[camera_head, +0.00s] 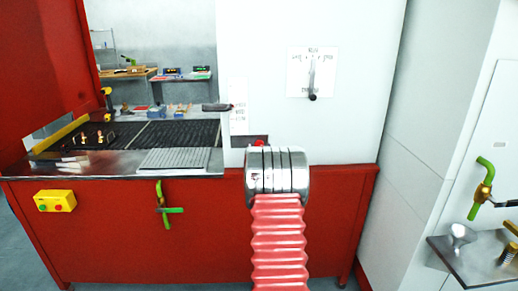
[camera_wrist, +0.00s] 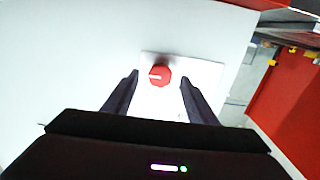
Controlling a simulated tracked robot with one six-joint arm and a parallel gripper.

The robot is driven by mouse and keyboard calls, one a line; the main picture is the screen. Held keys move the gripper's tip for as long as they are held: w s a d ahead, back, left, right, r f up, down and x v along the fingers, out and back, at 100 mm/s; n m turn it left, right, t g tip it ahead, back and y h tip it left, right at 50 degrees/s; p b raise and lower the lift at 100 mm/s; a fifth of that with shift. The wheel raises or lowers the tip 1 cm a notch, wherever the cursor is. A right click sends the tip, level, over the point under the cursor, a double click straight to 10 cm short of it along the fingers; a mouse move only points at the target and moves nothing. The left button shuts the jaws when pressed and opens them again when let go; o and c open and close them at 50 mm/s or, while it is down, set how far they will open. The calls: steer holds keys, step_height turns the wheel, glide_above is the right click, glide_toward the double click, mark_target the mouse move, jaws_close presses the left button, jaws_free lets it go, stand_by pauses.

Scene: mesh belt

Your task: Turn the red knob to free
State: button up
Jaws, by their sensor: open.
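The red knob (camera_wrist: 163,73) sits on a white plate (camera_wrist: 205,75) and carries a white mark that points left in the wrist view. My gripper (camera_wrist: 158,79) is open, with one dark finger on each side of the knob in the picture. No finger visibly touches the knob, and I cannot tell how far it is from the fingertips. In the head view only a little red of the knob (camera_head: 260,142) shows above my arm, which hides my gripper. Any lettering around the knob is too faint to read.
A white panel bears a label (camera_head: 301,60) with a dark lever (camera_head: 312,80). To the left are a mesh belt (camera_head: 180,134), a green-handled valve (camera_head: 163,207) and a yellow button box (camera_head: 55,201). Another green handle (camera_head: 484,185) and a metal shelf (camera_head: 475,262) are at the right.

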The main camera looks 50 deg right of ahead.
mark_target(259, 144)
steer(key=shift+x, duration=1.2)
steer(key=shift+c, duration=0.4)
steer(key=c, duration=0.9)
steer(key=shift+a, duration=0.2)
steer(key=shift+c, duration=0.4)
steer(key=shift+d, duration=0.1)
